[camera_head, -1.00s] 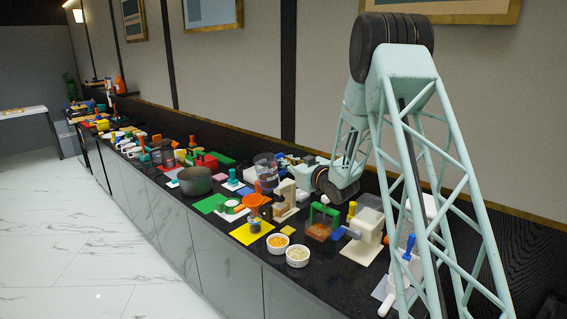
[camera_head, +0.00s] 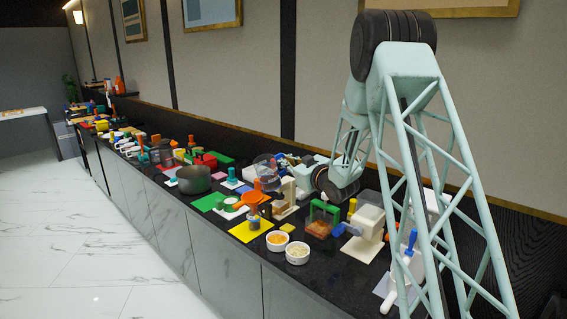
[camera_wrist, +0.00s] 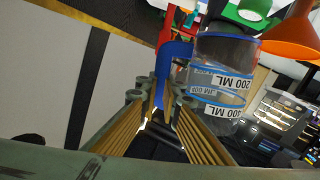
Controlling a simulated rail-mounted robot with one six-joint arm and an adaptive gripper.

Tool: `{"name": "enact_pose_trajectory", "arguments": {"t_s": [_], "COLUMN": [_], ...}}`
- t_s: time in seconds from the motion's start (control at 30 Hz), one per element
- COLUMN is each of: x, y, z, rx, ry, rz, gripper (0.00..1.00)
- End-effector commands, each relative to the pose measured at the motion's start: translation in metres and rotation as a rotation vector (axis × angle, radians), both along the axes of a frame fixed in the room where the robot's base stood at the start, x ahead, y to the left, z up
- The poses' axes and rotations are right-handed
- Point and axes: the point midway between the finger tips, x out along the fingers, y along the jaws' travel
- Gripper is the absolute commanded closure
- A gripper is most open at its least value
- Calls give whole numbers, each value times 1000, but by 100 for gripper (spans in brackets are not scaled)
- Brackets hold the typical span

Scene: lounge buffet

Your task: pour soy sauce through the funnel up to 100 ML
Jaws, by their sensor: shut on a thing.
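My gripper (camera_wrist: 160,105) is shut on the blue handle (camera_wrist: 176,55) of a clear measuring jug (camera_wrist: 228,55). In the head view the jug (camera_head: 265,166) is above the counter and looks tilted; my fingertips are not clear there. The orange funnel (camera_head: 250,200) is left of and below the jug, over a small clear vessel (camera_head: 253,223) on a yellow mat (camera_head: 240,234). The funnel also shows in the wrist view (camera_wrist: 293,38). I cannot tell how much liquid either vessel holds.
A grey pot (camera_head: 194,180) stands left of the funnel. Two white bowls, one with orange food (camera_head: 277,241) and one with pale food (camera_head: 298,254), stand in front. A green-framed box (camera_head: 320,220) and a cream device (camera_head: 365,230) are to the right. The counter is crowded.

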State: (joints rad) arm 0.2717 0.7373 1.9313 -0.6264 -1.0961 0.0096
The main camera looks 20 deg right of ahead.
Motion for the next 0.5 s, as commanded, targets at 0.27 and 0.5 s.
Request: {"name": "enact_pose_trajectory", "arguments": {"t_s": [0.27, 0.5], "x": [0, 0], "y": [0, 0], "z": [-3, -4], "rx": [-37, -70], "ry": [-12, -23], "rz": [0, 0], "gripper": [100, 100]}}
